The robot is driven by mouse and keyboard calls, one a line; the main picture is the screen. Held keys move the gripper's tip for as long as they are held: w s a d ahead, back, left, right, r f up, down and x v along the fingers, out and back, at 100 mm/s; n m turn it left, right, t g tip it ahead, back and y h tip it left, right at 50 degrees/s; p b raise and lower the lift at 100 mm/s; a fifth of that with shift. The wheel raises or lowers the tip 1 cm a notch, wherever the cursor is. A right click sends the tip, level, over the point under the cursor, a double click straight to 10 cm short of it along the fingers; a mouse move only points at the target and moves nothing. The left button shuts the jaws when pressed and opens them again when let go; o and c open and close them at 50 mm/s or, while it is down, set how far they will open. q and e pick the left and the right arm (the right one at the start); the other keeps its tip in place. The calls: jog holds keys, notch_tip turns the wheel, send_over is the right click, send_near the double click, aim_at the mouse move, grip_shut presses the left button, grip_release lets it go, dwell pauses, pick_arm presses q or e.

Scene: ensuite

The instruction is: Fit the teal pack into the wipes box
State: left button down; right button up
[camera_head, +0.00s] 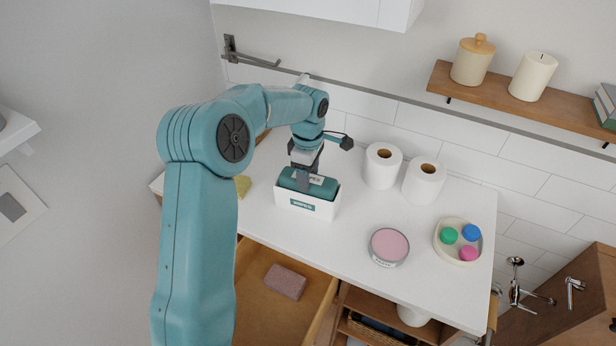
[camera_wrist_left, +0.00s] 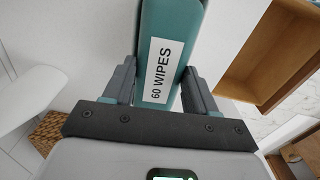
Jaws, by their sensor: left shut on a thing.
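The teal pack (camera_head: 318,187) has a white label and sits at the mouth of the white wipes box (camera_head: 295,208), partly below its rim. The box stands on the white counter and has a teal label on its front. My left gripper (camera_head: 305,177) reaches down from above and is shut on the pack. In the left wrist view the teal pack (camera_wrist_left: 178,25), labelled "60 WIPES", lies between the two fingers (camera_wrist_left: 158,90). How deep the pack sits in the box is hard to tell. My right gripper is not in view.
Two paper rolls (camera_head: 383,166) stand behind the box to the right. An open drawer (camera_head: 254,287) holding a pinkish block (camera_head: 286,281) is below the counter's front edge.

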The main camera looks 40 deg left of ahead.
pick_arm(q)
jog(key=shift+s+r, duration=0.1)
jog(key=shift+c, duration=1.7)
grip_release()
jog(key=shift+a+f, duration=0.1)
jog(key=shift+f, duration=0.15)
jog(key=shift+r, duration=0.15)
notch_tip(320, 180, up, 6)
jog(key=p, duration=0.4)
notch_tip(320, 180, up, 6)
